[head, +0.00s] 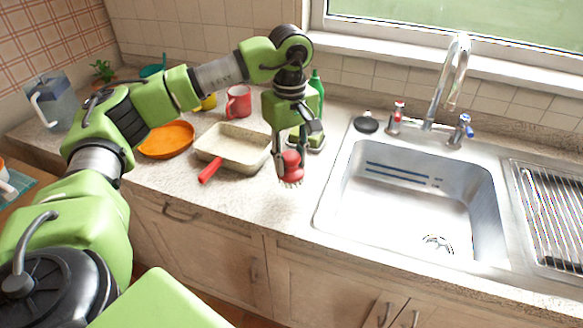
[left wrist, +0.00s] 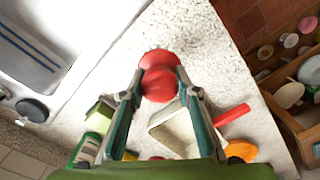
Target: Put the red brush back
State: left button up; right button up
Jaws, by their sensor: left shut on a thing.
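The red brush (head: 291,165) is gripped in my left gripper (head: 290,158), bristles down, above the counter between the pan and the sink. In the left wrist view the round red brush (left wrist: 159,80) sits between the two fingertips (left wrist: 159,88). A light green block-like item (head: 308,135), perhaps a sponge on a holder, stands on the counter just behind the brush, and the green bottle (head: 317,92) is behind that. My right gripper is not in view.
A beige pan (head: 235,143) with a red handle lies left of the brush. An orange dish (head: 167,139) and a red mug (head: 238,101) are farther left. The steel sink (head: 420,210) is to the right, with a dark round item (head: 366,124) on its rim. The front counter is clear.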

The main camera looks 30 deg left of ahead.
aim_at(291, 171)
pick_arm(q)
jog(key=f, duration=0.1)
jog(key=f+p, duration=0.1)
jog(key=f, duration=0.1)
jog(key=shift+w+f, duration=0.1)
jog(key=shift+w, duration=0.2)
jog(key=shift+f, duration=0.4)
jog(key=shift+f, duration=0.15)
jog(key=o, duration=0.9)
jog(key=shift+o, duration=0.8)
